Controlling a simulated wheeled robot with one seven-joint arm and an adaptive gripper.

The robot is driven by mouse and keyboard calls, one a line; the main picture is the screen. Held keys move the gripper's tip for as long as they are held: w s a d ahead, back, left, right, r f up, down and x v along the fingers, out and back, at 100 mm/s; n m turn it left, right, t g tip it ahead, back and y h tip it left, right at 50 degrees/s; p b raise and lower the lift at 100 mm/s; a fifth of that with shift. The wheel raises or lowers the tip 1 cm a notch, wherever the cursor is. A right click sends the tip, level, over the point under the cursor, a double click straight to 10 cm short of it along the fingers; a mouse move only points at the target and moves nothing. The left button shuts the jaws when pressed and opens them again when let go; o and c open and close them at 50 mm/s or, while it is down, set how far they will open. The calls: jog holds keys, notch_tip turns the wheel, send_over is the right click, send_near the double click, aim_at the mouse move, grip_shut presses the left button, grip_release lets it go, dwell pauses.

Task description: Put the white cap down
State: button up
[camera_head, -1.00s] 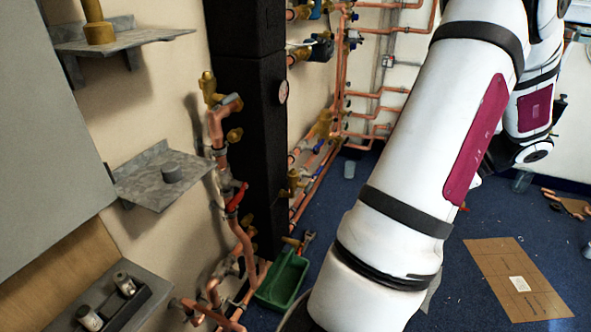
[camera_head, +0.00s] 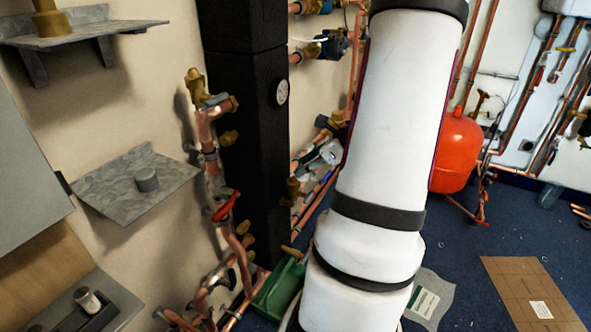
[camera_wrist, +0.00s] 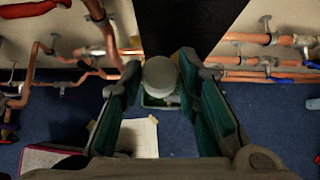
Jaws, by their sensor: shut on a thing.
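The white cap (camera_wrist: 160,77) shows in the wrist view as a pale grey-white round piece between the fingertips. My gripper (camera_wrist: 158,82) is shut on it, with one dark green finger on each side. Blue floor and a black column lie beyond it. In the head view my white arm fills the middle, and I cannot make out the gripper or the held cap there. Another white cylinder (camera_head: 88,299) stands in a grey holder (camera_head: 105,318) at the lower left.
A grey wall shelf (camera_head: 110,190) carries a small grey cylinder (camera_head: 147,179). Copper pipes with a red-handled valve (camera_head: 225,207) run beside the black column (camera_head: 243,130). A green tub (camera_head: 278,290) is on the floor. A red tank (camera_head: 455,150) and flat cardboard (camera_head: 515,285) are at right.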

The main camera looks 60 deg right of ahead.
jog(key=w+d, duration=0.2)
jog(key=w, duration=0.2)
jog(key=shift+w+d+f, duration=0.25)
jog(key=shift+w+d, duration=0.05)
jog(key=shift+d, duration=0.1)
jog(key=f, duration=0.1)
jog(key=f+b, duration=0.1)
jog(key=w+f+b, duration=0.1)
jog(key=shift+d+f, duration=0.3)
jog(key=shift+f, duration=0.05)
jog(key=shift+f+b, duration=0.5)
jog(key=shift+f, duration=0.1)
jog(key=o, duration=0.9)
jog(key=shift+s, duration=0.1)
